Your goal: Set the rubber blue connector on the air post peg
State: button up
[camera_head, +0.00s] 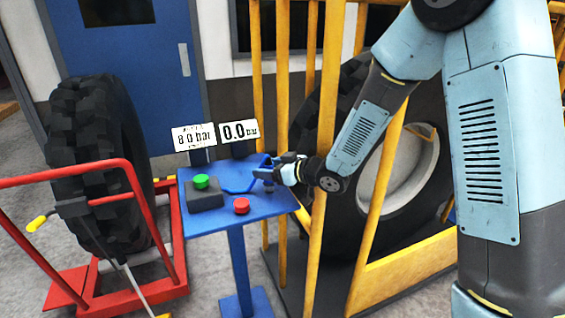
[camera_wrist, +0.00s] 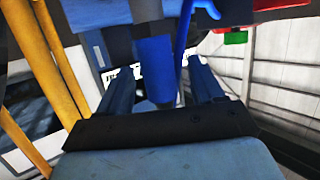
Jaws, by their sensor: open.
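The blue connector (camera_wrist: 155,72) shows in the wrist view as a blue cylinder between my two fingers, with a gap on either side. A blue hose (camera_head: 238,186) curves over the right part of the blue stand (camera_head: 215,222) in the head view. My gripper (camera_head: 264,173) is open above the stand's right end, beside the hose. A small blue upright piece (camera_head: 268,187) shows just under my fingers; I cannot tell whether it is the connector or the air post peg. Whether the connector sits on a peg is hidden.
The stand carries a green button (camera_head: 201,181) on a dark box, a red button (camera_head: 241,205), and two pressure signs (camera_head: 194,136). Yellow cage bars (camera_head: 325,120) stand close to my arm, before a large wheel. A red trolley (camera_head: 165,240) with a tyre (camera_head: 95,165) stands left.

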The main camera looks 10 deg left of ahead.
jog(key=s+d+r, duration=0.7)
jog(key=s+r, duration=0.4)
jog(key=s, duration=0.1)
jog(key=shift+d, duration=0.2)
jog(key=shift+r, duration=0.1)
dwell(0.4)
